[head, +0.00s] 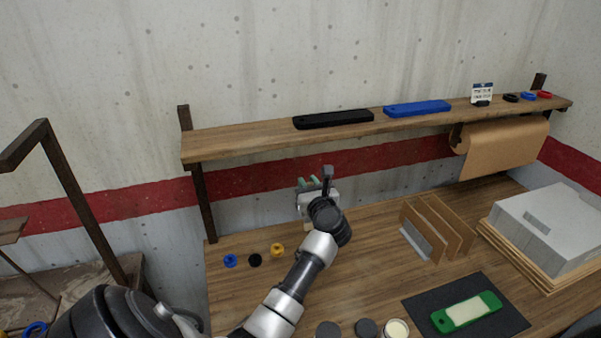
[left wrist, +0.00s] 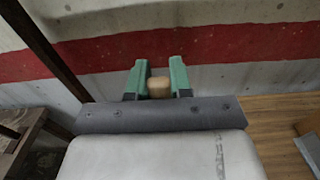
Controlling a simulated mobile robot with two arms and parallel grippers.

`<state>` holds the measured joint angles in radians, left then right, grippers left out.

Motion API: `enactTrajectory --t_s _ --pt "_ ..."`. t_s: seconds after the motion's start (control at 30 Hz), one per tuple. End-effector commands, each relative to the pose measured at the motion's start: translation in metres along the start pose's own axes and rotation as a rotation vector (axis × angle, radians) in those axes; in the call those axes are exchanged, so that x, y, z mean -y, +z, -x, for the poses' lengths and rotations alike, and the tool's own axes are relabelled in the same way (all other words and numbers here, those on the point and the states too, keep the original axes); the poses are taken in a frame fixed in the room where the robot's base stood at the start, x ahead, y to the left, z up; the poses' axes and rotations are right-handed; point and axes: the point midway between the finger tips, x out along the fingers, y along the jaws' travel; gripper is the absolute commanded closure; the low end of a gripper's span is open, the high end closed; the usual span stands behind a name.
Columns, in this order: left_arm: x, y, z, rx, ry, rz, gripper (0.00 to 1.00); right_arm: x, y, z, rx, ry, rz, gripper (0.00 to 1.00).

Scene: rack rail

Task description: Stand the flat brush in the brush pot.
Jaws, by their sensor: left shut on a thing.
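My left gripper (head: 308,183) is raised over the back of the workbench, in front of the wall and below the shelf. In the left wrist view its two green fingers (left wrist: 159,82) are closed on a small tan wooden piece (left wrist: 160,88). This looks like the end of the flat brush's handle; the rest of the brush is hidden. In the head view a bit of tan shows just under the gripper, too small to tell what it is. I cannot make out the brush pot; my left arm and hand may hide it. My right gripper is not in view.
The wooden shelf (head: 250,140) holds a black bar (head: 333,119) and a blue bar (head: 417,108). On the bench are small rings, a divider rack (head: 437,228), a grey box (head: 548,228), a dark mat (head: 420,302) with a green holder (head: 467,312), and round jars (head: 397,329) in front.

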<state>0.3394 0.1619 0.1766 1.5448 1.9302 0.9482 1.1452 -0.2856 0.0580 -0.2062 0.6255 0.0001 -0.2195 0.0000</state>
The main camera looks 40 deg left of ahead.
Motion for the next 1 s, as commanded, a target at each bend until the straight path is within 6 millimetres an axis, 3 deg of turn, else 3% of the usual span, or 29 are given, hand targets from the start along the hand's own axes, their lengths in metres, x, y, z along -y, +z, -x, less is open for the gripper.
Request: enactTrajectory --t_s 0.13,0.37,0.77,1.0 --pt "0.000 -0.003 0.000 -0.003 -0.001 0.003 1.00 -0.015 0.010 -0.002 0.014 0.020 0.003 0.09" --pt "0.000 -0.016 0.000 -0.002 0.000 0.001 1.00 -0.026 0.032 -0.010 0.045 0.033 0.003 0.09" --pt "0.000 -0.048 0.000 -0.001 0.000 0.001 1.00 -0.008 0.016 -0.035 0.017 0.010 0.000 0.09" --pt "0.000 -0.068 0.000 -0.002 0.000 0.002 1.00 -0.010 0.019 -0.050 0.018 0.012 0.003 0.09"
